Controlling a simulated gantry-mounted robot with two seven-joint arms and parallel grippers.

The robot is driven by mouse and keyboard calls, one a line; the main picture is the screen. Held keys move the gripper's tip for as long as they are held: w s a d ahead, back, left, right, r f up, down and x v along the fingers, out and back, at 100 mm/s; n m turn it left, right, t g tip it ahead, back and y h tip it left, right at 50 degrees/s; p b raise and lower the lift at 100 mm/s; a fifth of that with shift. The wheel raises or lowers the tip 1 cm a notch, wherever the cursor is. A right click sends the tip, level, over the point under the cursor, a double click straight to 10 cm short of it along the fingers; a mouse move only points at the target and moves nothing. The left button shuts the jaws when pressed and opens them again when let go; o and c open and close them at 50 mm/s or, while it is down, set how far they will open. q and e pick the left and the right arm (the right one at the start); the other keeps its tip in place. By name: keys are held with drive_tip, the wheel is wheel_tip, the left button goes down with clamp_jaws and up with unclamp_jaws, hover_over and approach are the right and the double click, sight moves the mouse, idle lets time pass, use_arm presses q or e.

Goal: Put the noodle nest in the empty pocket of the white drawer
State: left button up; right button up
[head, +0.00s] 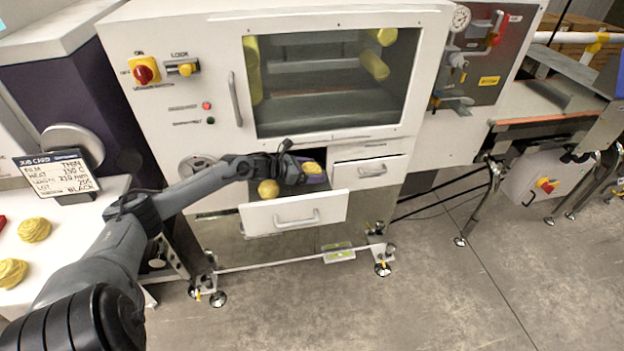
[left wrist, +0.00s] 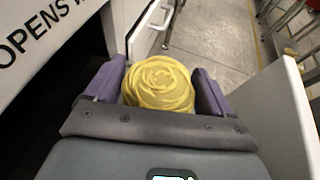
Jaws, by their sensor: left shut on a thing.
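The white drawer (head: 270,222) stands pulled out below the machine's window. My left gripper (head: 312,174) is over the right part of this drawer, its purple fingers shut on a yellow noodle nest (head: 314,167). In the left wrist view the noodle nest (left wrist: 158,84) sits between the two purple fingers of my left gripper (left wrist: 159,90). Another yellow nest (head: 268,188) lies in the left part of the drawer. The pocket under the held nest is hidden by my gripper, and I cannot tell whether the nest touches the drawer floor. My right gripper is not in view.
A second white drawer (head: 371,171) with a handle is close on the right. The machine's front (head: 190,110) rises just behind my gripper. More yellow nests (head: 34,229) lie on the white table at the left. Open floor lies in front.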

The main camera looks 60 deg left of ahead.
sight(312, 187)
use_arm(q)
drive_tip(key=shift+f+b, duration=0.4)
drive_tip(key=shift+f, duration=1.3)
drive_tip(key=shift+f+b, duration=0.65)
drive_tip(key=o, duration=1)
drive_tip(key=shift+c, duration=0.2)
